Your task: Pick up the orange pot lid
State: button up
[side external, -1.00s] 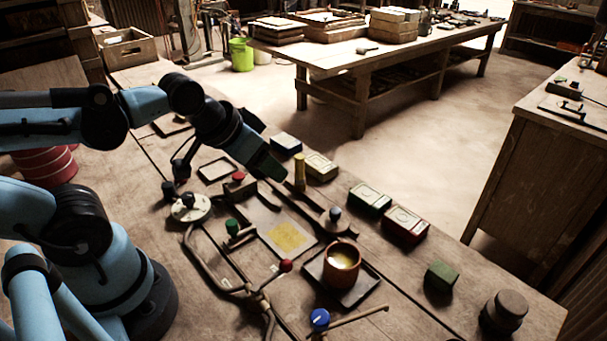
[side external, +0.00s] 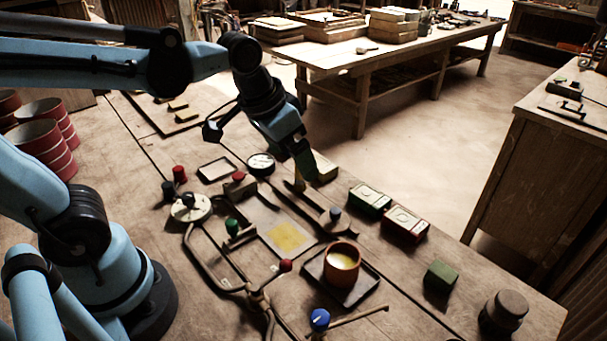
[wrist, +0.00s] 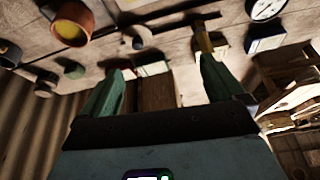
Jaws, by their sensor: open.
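An orange pot (side external: 342,265) with yellow contents stands open on a dark square tray on the bench; it also shows at the upper left of the wrist view (wrist: 72,24). I cannot make out a separate orange lid in either view. My gripper (side external: 308,172) points down over the bench's far edge, behind and left of the pot, near the cream box. In the wrist view its green fingers (wrist: 161,64) are spread apart, with nothing held between them. A yellow post (wrist: 202,38) shows just beyond the right finger, mostly hidden by my arm in the side view.
Green (side external: 370,200) and red (side external: 405,224) boxes line the far edge. A lever with a grey knob (side external: 335,214) lies behind the pot. A green block (side external: 441,277) and a brown round jar (side external: 503,311) stand at right. A blue-knobbed rod (side external: 319,319) is in front.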

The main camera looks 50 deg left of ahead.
aim_at(335, 211)
jog(key=w+d+f+m+g, duration=0.2)
jog(key=w+d+g, duration=0.2)
jog(key=w+d, duration=0.25)
jog(key=shift+a+f, duration=0.15)
jog(key=shift+f, duration=1.9)
jog(key=shift+a+f, duration=0.2)
jog(key=shift+f, duration=1.9)
jog(key=shift+a+f, duration=0.15)
jog(key=shift+f, duration=1.9)
jog(key=c, duration=1.1)
jog(key=shift+r, duration=0.1)
